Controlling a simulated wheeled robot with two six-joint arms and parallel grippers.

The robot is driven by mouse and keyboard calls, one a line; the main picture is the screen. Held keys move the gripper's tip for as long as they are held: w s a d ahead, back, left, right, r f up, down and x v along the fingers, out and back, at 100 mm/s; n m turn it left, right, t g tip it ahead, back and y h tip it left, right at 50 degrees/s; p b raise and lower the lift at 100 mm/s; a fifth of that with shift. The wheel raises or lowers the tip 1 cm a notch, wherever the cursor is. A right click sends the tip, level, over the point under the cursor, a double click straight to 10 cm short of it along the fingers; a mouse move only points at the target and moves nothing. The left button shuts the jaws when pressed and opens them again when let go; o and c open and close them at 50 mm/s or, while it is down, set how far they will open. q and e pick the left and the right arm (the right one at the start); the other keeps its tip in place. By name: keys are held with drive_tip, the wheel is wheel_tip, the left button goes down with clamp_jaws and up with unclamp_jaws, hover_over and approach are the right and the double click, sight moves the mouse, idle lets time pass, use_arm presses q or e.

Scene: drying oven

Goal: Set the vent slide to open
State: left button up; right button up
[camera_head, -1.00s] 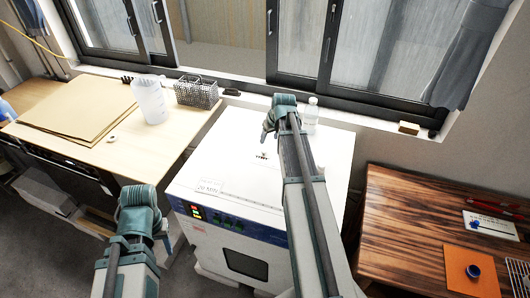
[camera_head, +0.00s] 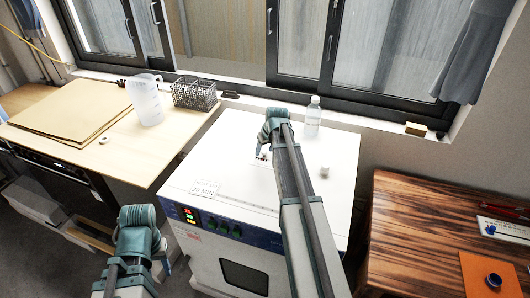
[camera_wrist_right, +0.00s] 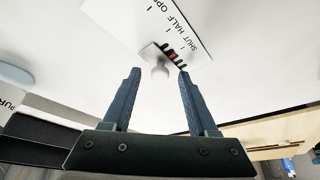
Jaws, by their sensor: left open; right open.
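The drying oven (camera_head: 215,160) is a white box with its front panel facing me.
A wooden table (camera_head: 405,225) stands right. A bench (camera_head: 110,145) at left holds a jug (camera_head: 146,100) and wire basket (camera_head: 194,93).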

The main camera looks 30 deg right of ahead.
clamp_jaws()
drive_tip(key=shift+s, duration=0.1)
idle(1.2)
